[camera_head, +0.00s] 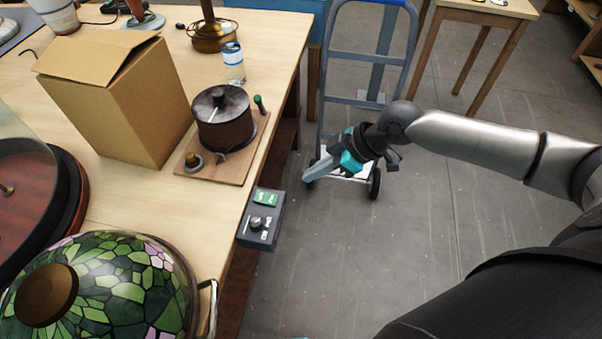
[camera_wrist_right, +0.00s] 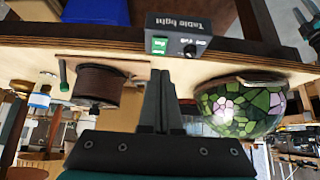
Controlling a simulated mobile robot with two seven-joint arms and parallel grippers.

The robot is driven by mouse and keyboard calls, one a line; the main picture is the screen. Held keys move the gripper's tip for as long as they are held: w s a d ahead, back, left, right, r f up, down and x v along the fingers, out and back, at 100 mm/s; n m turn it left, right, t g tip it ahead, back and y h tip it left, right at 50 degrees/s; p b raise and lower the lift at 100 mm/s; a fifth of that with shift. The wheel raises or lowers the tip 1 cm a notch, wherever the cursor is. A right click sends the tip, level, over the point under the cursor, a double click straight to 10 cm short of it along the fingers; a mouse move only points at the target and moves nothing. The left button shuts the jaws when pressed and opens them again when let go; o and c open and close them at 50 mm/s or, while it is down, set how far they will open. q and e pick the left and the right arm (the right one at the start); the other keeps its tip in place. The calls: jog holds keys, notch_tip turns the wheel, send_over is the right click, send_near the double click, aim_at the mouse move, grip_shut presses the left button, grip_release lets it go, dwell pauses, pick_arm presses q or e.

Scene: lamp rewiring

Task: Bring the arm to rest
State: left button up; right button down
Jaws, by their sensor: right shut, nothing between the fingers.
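My right gripper (camera_head: 314,171) shows in the head view to the right of the workbench's edge, held out over the floor and apart from the bench. Its fingers are shut with nothing between them; the closed fingers also show in the right wrist view (camera_wrist_right: 161,105). The right arm comes in from the right side of the head view. The wooden workbench (camera_head: 225,205) fills the left of the head view.
On the bench stand a stained-glass shade (camera_head: 110,285), a cardboard box (camera_head: 115,105), a dark spool on a board (camera_head: 224,125) and a bottle (camera_head: 233,65). A switch box (camera_head: 262,217) sits at the bench edge. A hand truck (camera_head: 352,102) stands behind my gripper.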

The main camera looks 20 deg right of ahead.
jog(key=shift+s+d+r, duration=0.15)
jog(key=shift+d+r, duration=0.05)
jog(key=shift+r, duration=0.05)
pick_arm(q)
jog(key=shift+a, duration=0.1)
dwell(0.3)
